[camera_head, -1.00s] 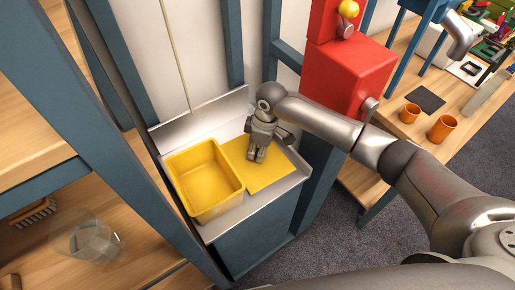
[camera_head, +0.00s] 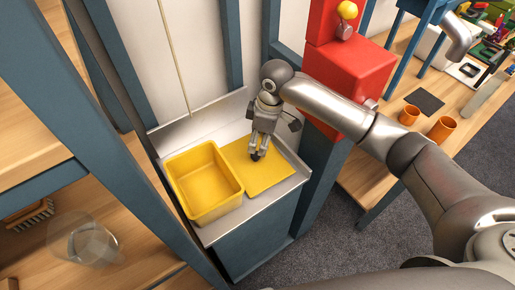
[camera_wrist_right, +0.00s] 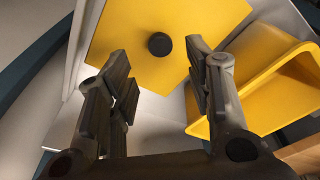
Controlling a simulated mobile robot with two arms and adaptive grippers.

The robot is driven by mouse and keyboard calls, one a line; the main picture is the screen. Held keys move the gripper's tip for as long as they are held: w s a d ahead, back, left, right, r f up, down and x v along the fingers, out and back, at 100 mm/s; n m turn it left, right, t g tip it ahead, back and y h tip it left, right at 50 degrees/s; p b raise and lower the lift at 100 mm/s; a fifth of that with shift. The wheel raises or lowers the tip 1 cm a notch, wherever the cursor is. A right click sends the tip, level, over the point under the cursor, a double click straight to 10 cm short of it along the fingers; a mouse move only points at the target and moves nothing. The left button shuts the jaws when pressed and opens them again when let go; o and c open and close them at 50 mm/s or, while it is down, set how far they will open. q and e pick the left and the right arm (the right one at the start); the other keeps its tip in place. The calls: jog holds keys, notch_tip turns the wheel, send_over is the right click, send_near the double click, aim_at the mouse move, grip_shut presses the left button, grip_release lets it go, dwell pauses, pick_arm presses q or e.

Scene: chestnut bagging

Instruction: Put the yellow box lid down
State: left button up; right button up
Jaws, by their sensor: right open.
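The yellow box lid (camera_head: 262,180) is a flat sheet lying on the light metal counter, beside the open yellow box (camera_head: 216,211) and to its right. In the right wrist view the lid (camera_wrist_right: 112,32) has a dark round knob (camera_wrist_right: 159,44) on it. My right gripper (camera_head: 258,155) is over the lid. Its fingers (camera_wrist_right: 158,75) are apart, with the knob in the gap beyond their tips, and nothing is held. The box (camera_wrist_right: 262,60) stands at the right of the wrist view. My left gripper is in neither view.
The metal counter (camera_head: 262,205) has a raised back edge by the wall. A blue post (camera_head: 150,170) and wooden shelves with a clear bowl (camera_head: 85,243) stand to the left. A red machine (camera_head: 348,80) stands to the right, near my right arm, before a wooden table with orange cups (camera_head: 443,128).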

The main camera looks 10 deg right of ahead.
jog(key=r, duration=0.5)
jog(key=shift+s+d+r, duration=0.15)
jog(key=shift+d+r, duration=0.05)
jog(key=shift+d, duration=0.15)
